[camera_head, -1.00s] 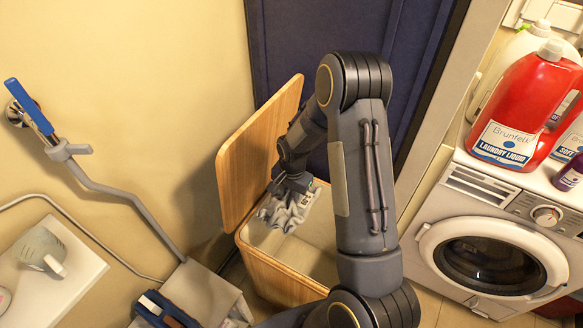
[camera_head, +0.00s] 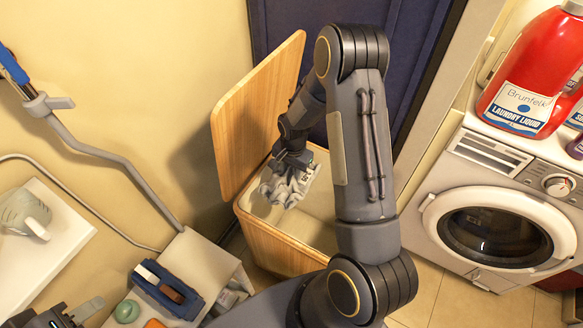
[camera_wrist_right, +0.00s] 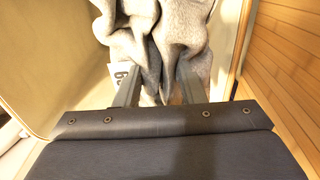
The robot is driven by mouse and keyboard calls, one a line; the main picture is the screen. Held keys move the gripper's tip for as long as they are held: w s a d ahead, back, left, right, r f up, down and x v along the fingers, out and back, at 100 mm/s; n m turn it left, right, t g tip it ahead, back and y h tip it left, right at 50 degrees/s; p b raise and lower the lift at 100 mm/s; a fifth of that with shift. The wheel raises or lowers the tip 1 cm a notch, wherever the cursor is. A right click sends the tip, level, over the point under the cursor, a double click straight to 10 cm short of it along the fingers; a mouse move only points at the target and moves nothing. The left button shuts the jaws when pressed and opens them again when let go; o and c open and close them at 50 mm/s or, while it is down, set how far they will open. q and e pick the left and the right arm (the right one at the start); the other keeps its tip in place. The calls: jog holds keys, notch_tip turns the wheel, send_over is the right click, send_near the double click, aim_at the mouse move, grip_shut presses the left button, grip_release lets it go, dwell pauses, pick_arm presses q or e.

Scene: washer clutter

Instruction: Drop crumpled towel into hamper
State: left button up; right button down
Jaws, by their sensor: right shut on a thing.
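The crumpled grey towel (camera_head: 284,190) hangs bunched at the mouth of the wooden hamper (camera_head: 276,248). The hamper's lid (camera_head: 250,112) stands open and its pale lining shows. My right gripper (camera_head: 291,170) points down over the opening and is shut on the towel. In the right wrist view, the towel (camera_wrist_right: 160,40) is pinched between the two fingers (camera_wrist_right: 157,90), with folds hanging beyond them. How far the towel is below the rim is hard to tell. My left gripper (camera_head: 68,316) is partly in view at the bottom left edge; its jaw state is unclear.
A washing machine (camera_head: 490,225) with a red laundry liquid bottle (camera_head: 527,75) on top stands at the right. A grey box holding a blue item (camera_head: 168,288) stands left of the hamper. A white shelf (camera_head: 45,250) is further left. My right arm hides part of the hamper.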

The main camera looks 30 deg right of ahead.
jog(key=c, duration=0.9)
grip_release()
jog(key=shift+o, duration=0.2)
jog(key=shift+r, duration=0.1)
jog(key=r, duration=0.7)
jog(key=shift+s+r, duration=0.2)
jog(key=shift+r, duration=0.15)
